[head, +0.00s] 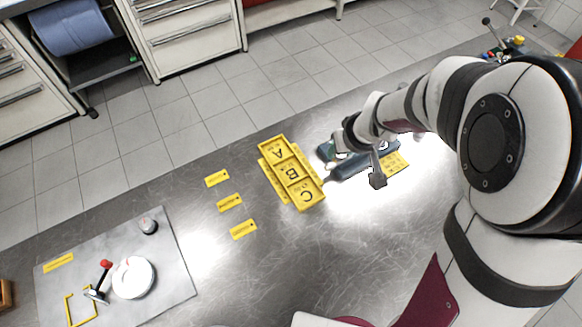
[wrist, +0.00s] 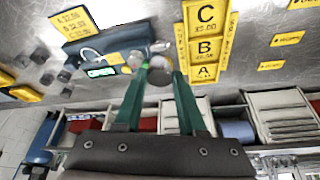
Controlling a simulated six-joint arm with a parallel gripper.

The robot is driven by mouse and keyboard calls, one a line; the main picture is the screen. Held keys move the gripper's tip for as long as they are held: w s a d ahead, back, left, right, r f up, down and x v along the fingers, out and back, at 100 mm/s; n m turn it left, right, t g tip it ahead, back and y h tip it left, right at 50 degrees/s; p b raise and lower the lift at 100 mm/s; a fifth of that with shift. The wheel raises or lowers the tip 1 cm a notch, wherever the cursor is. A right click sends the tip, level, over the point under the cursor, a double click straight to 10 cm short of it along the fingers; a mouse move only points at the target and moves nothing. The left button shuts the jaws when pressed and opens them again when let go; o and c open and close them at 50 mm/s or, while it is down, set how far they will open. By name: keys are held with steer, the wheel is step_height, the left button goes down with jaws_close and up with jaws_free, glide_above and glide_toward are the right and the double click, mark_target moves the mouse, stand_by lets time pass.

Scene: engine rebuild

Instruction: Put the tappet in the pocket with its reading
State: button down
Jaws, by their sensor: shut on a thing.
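My gripper (wrist: 160,68) is shut on a small grey round tappet (wrist: 160,76), held between the tips of its green fingers. In the wrist view it is at the edge of the blue-grey gauge (wrist: 118,44), which has a lit green display (wrist: 100,72); I cannot tell whether the tappet touches it. The display seems to read OPEN. The yellow tray (head: 303,161) has three pockets lettered A, B and C; it lies beside the gauge, left of it in the head view. In that view my wrist hides the tappet and part of the gauge (head: 362,163).
A yellow card with printed values (wrist: 75,22) lies by the gauge. Several grey cylinders (wrist: 42,56) stand farther left in the wrist view. Three yellow labels (head: 230,203) lie left of the tray, and a grey mat (head: 170,265) holds a white round dish (head: 133,278).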

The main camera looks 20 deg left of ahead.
steer(key=a+f, duration=0.2)
steer(key=a, duration=0.1)
steer(key=a+f, duration=0.2)
steer(key=a, duration=0.2)
steer(key=a+f, duration=0.2)
steer(key=a, duration=0.1)
steer(key=shift+w+a+f, duration=0.1)
steer(key=shift+a+f, duration=0.15)
steer(key=shift+a, duration=0.15)
steer(key=f, duration=0.4)
steer(key=shift+a+f, duration=0.2)
steer(key=shift+a, duration=0.1)
steer(key=c, duration=0.8)
jaws_free()
steer(key=shift+o, duration=0.2)
steer(key=v, duration=1.2)
steer(key=s+d+r+m+g+h, duration=0.1)
steer(key=s+d+r+m, duration=0.35)
steer(key=d, duration=0.45)
steer(key=s+d+r+m+g, duration=0.1)
steer(key=s+d+r+m, duration=0.1)
steer(key=s, duration=0.6)
steer(key=s+d+r+m+g, duration=0.2)
steer(key=s+d+m, duration=0.2)
steer(key=s, duration=0.5)
steer(key=shift+d+r+y, duration=0.25)
steer(key=shift+d+y, duration=0.15)
steer(key=shift+d, duration=0.05)
